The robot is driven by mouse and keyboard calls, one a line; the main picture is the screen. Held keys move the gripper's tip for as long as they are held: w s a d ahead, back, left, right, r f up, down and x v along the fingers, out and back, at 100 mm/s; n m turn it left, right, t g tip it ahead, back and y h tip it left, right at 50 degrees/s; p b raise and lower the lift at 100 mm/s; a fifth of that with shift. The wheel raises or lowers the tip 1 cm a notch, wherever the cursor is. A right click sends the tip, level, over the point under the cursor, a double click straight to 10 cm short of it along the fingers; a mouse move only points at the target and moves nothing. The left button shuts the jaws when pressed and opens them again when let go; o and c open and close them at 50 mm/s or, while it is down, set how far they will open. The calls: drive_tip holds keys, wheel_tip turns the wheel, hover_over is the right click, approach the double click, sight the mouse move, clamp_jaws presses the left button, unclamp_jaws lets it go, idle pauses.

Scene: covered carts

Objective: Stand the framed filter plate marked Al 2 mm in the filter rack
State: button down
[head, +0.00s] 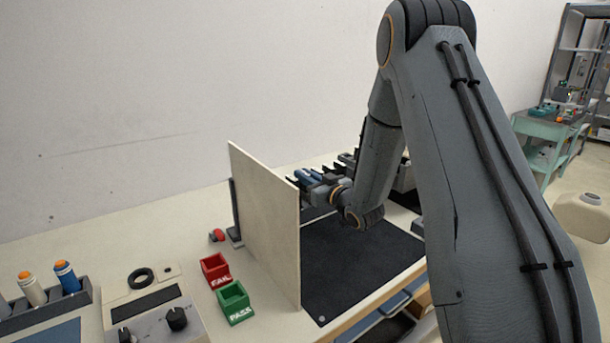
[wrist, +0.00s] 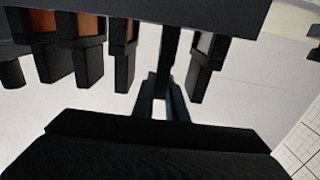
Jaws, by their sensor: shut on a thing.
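My gripper (wrist: 162,88) shows in the centre of the wrist view, shut on a dark upright handle (wrist: 168,50) that appears to belong to a framed filter plate seen edge-on. No marking on it can be read. Dark-handled plates hang down in the picture on both sides: several with orange faces (wrist: 90,27) at left and one with a grey face (wrist: 206,42) at right. A dark bar (wrist: 200,10) crosses the top, perhaps part of the rack. In the head view my gripper (head: 308,177) is at the panel's far edge, among dark prongs, partly hidden; the rack is not clearly visible.
A cream upright panel (head: 265,225) stands on the bench and blocks the head view. A dark mat (head: 360,255) lies clear to its right. A red FAIL bin (head: 215,270), a green PASS bin (head: 234,302) and a grey control box (head: 155,320) stand at left.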

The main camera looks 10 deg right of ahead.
drive_tip(key=shift+f, duration=0.15)
drive_tip(key=c, duration=1.8)
unclamp_jaws()
drive_tip(key=shift+o, duration=0.2)
drive_tip(key=shift+s+d, duration=0.1)
drive_tip(key=b+v, duration=0.2)
drive_tip(key=v, duration=0.9)
drive_tip(key=shift+s+b, duration=0.35)
drive_tip(key=shift+b, duration=0.05)
drive_tip(key=shift+d, duration=0.1)
